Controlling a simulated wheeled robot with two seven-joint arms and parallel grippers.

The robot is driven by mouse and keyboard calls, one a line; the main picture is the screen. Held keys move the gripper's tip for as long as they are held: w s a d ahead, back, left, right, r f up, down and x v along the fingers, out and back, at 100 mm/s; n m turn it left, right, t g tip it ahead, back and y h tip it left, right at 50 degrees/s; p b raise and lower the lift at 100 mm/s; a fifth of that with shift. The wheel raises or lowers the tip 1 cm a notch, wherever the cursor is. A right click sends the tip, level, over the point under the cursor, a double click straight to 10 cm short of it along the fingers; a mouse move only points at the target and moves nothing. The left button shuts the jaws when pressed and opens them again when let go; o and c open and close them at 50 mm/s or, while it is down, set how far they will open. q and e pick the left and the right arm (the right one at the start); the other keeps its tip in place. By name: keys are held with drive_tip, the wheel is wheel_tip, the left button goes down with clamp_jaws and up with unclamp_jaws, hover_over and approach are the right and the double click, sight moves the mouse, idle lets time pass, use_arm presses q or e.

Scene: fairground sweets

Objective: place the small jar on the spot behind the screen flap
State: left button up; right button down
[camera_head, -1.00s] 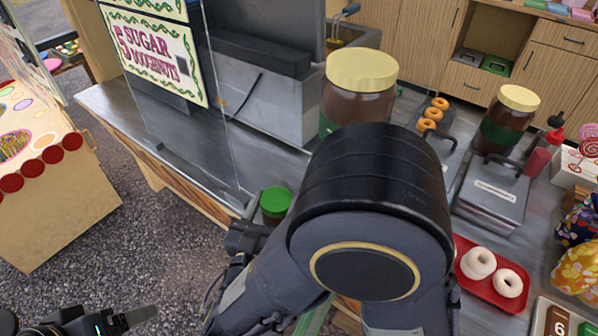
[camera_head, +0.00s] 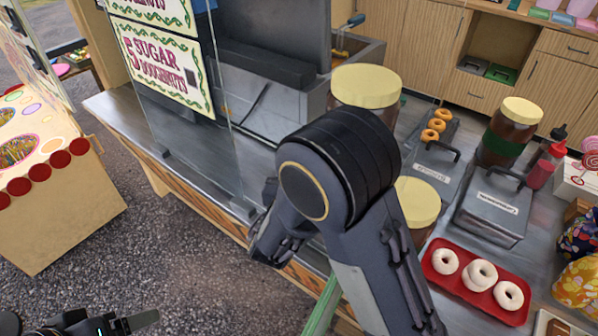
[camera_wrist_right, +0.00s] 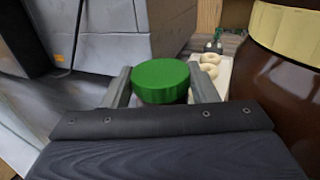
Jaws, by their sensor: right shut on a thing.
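The small jar with a green lid (camera_wrist_right: 160,82) shows in the right wrist view, between the two fingers of my right gripper (camera_wrist_right: 163,88), which is shut on it. In the head view my right arm hides the jar; the dark wrist part is near the counter's front edge, right of the clear screen panel (camera_head: 190,130). The panel stands upright on the counter and carries the sugar doughnuts sign (camera_head: 165,68). I cannot make out a marked spot behind it. My left gripper (camera_head: 140,319) is at the bottom left, partly cut off; its opening cannot be told.
A big jar with a cream lid (camera_head: 366,86) stands behind my right arm, and another cream-lidded jar (camera_head: 418,202) is beside it. A grey fryer unit (camera_head: 265,90) stands behind the panel. A red doughnut tray (camera_head: 440,272) is at right. Bare steel counter (camera_head: 115,105) shows at left.

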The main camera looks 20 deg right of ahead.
drive_tip(key=shift+f, duration=0.35)
drive_tip(key=shift+f, duration=0.15)
drive_tip(key=c, duration=0.8)
unclamp_jaws()
drive_tip(key=shift+c, duration=0.2)
drive_tip(key=shift+s+a, duration=0.15)
drive_tip(key=b+v, duration=0.1)
drive_tip(key=v, duration=1)
drive_tip(key=shift+s, duration=0.35)
drive_tip(key=shift+a, duration=0.1)
